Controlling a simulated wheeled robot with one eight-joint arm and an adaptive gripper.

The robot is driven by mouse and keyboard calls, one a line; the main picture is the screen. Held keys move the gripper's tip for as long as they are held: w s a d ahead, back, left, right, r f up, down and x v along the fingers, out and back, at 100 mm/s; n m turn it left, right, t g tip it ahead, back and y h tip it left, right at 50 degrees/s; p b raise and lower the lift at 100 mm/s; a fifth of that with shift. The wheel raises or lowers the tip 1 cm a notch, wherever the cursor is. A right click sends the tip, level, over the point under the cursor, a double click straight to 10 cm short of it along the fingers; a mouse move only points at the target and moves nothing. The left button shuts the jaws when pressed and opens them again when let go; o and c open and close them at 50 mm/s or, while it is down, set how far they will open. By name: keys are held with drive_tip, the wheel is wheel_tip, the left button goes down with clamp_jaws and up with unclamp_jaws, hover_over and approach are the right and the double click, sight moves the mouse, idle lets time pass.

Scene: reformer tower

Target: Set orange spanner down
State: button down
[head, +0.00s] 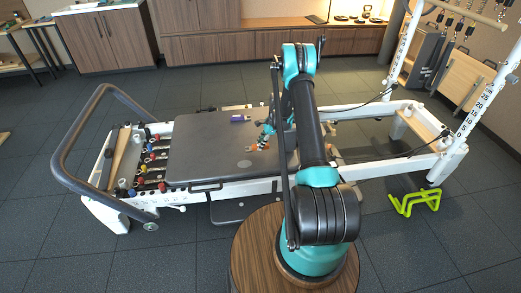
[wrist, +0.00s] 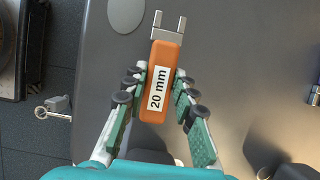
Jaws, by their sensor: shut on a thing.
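The orange spanner (wrist: 158,80) has a grey open-ended jaw and a white label reading "20 mm". In the wrist view it points up the picture, its orange handle between the fingers of my gripper (wrist: 159,84). My gripper is shut on the handle. Below is the grey padded carriage (wrist: 230,40); I cannot tell whether the spanner touches it. In the head view, my gripper (head: 267,130) is low over the right part of the carriage (head: 205,150), partly hidden by my arm. Small orange patches show there, too small to tell apart.
A small purple-blue item (head: 240,118) lies near the carriage's far edge. The left part of the carriage is clear. A white frame (head: 385,170) surrounds it, with a dark curved bar (head: 75,135) at left. A yellow-green stand (head: 415,202) is on the floor at right.

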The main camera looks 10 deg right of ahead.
drive_tip(key=shift+f, duration=1.8)
drive_tip(key=c, duration=1.2)
unclamp_jaws()
drive_tip(key=shift+f, duration=0.1)
